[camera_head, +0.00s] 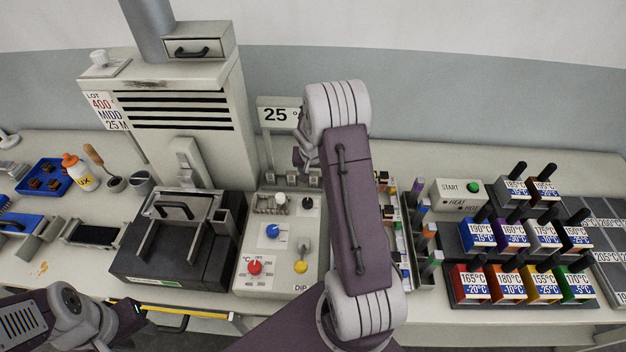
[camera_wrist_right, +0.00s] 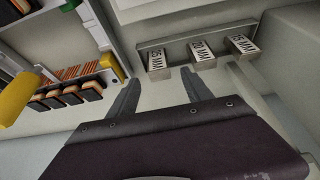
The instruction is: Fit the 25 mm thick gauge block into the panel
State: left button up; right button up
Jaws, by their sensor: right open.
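Three grey gauge blocks with white "MM" labels stand in a row in the right wrist view: a left block (camera_wrist_right: 157,63), a middle block (camera_wrist_right: 201,52) and a right block (camera_wrist_right: 242,46). Their labels are upside down and the numbers are too small to read surely. My right gripper (camera_wrist_right: 161,77) is open and empty, its fingertips just short of the left and middle blocks. The blocks also show small under a "25 °" sign in the head view (camera_head: 292,179). The control panel (camera_head: 245,277) has knobs. My left arm is at lower left; its jaws are unclear.
A grey furnace (camera_head: 185,75) and a black box with a handle (camera_head: 165,265) stand left of the panel. A START box (camera_head: 457,195) and several coloured temperature blocks (camera_head: 475,284) are at right. An orange-striped rack (camera_wrist_right: 70,85) lies left of the right gripper.

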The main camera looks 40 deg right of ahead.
aim_at(314, 174)
jog(key=x, duration=0.5)
jog(key=shift+f, duration=0.3)
jog(key=shift+r, duration=0.15)
grip_shut()
